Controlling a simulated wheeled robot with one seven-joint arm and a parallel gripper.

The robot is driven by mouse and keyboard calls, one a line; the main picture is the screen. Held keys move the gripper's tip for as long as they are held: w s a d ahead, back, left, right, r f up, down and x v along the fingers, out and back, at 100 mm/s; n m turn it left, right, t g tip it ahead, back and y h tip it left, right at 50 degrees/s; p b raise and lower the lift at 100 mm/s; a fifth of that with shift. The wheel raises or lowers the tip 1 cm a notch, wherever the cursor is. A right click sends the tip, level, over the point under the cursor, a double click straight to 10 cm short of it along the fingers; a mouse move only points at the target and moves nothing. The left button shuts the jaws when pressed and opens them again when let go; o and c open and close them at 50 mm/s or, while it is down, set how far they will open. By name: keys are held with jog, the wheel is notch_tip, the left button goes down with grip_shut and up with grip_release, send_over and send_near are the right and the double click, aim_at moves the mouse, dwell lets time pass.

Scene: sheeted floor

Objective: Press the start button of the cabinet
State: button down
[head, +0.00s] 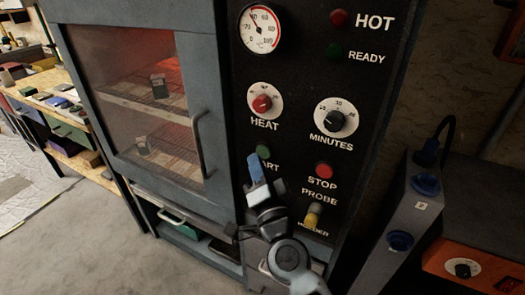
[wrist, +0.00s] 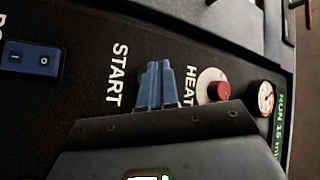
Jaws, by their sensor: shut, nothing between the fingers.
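The cabinet (head: 225,90) is a dark oven with a glass door and a black control panel. Its green start button (head: 263,151) sits on the panel below the HEAT dial, its label partly covered by my gripper. My gripper (head: 254,160) has blue fingertips, shut and empty, just below and in front of the button. In the wrist view the blue fingers (wrist: 155,78) point at the panel beside the word START. The button shows there only as a dark green sliver behind the fingers, so contact cannot be told.
The red STOP button (head: 324,171) is right of my gripper, with a yellow-grey probe holder (head: 313,214) below it. The HEAT dial (head: 264,102) and MINUTES dial (head: 336,121) are above. The door handle (head: 200,145) stands out on the left. A grey socket box (head: 412,205) is at right.

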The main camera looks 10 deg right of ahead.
jog(key=shift+s+a, duration=0.1)
jog(key=shift+s+a+p, duration=0.5)
jog(key=shift+s+a, duration=0.25)
jog(key=shift+s, duration=0.2)
jog(key=shift+s+a+p, duration=0.45)
jog(key=shift+s+a, duration=0.25)
jog(key=shift+s, duration=0.2)
jog(key=s+d+f+n+g, duration=0.15)
jog(key=s+d, duration=0.25)
jog(key=s, duration=0.4)
jog(key=s+d+f+n+h, duration=0.1)
jog(key=s+d+f+n, duration=0.2)
jog(key=s, duration=0.4)
jog(key=s+d+f+n, duration=0.1)
jog(key=s+d+f, duration=0.1)
jog(key=s+d, duration=0.45)
jog(key=s+d+r+n+g, duration=0.1)
jog(key=s+r, duration=0.1)
jog(key=s, duration=0.5)
jog(key=s+d+r+n+g, duration=0.1)
jog(key=s+r+n, duration=0.1)
jog(key=s, duration=0.5)
jog(key=s+d+r+n+g+h, duration=0.1)
jog(key=s+r+n+g, duration=0.1)
jog(key=s, duration=0.5)
jog(key=shift+s+d+r, duration=0.25)
jog(key=shift+s+r, duration=0.15)
jog(key=shift+r, duration=0.25)
